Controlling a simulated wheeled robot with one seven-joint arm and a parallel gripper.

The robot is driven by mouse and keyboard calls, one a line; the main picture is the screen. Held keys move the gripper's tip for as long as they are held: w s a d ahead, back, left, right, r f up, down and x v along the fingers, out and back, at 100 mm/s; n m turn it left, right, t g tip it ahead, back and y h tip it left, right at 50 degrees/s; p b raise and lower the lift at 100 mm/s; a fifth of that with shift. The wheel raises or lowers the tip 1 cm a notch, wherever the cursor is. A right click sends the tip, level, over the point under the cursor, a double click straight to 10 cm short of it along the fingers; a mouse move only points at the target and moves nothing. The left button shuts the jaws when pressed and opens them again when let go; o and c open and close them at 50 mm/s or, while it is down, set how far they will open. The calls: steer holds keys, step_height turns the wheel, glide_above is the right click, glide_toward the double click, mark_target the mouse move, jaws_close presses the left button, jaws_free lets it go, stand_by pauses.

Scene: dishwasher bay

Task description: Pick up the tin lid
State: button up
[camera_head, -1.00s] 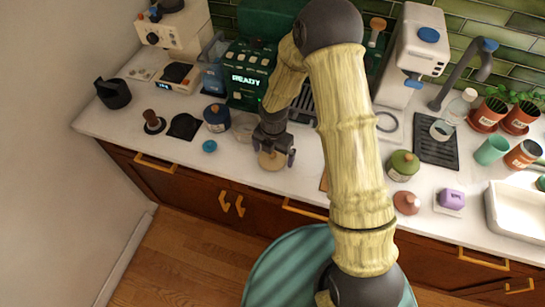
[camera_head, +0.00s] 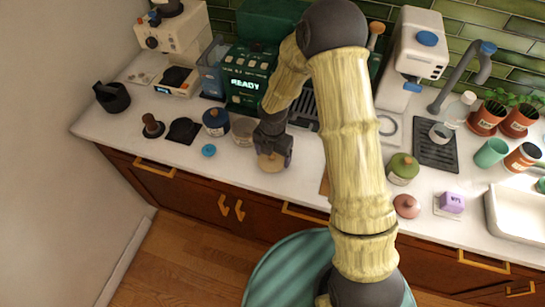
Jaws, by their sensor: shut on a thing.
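My gripper (camera_head: 272,157) is low over the counter, left of centre, its fingers closed together. It is shut on a round tan lid (camera_head: 271,164), which I take to be the tin lid. The gripper hides the lid's upper part. I cannot tell whether the lid touches the counter or is slightly above it. An open tin (camera_head: 242,130) stands just behind and left of the gripper, partly hidden by it.
A blue lid (camera_head: 208,150) lies to the left, near a dark blue jar (camera_head: 216,122). A green machine (camera_head: 248,80) stands behind. A green jar (camera_head: 403,168), a pink lid (camera_head: 406,206) and a purple block (camera_head: 452,201) are to the right. Counter in front of the gripper is clear.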

mark_target(273, 154)
step_height(273, 154, up, 9)
steer(key=shift+b, duration=0.5)
steer(key=shift+f, duration=0.1)
stand_by(0.3)
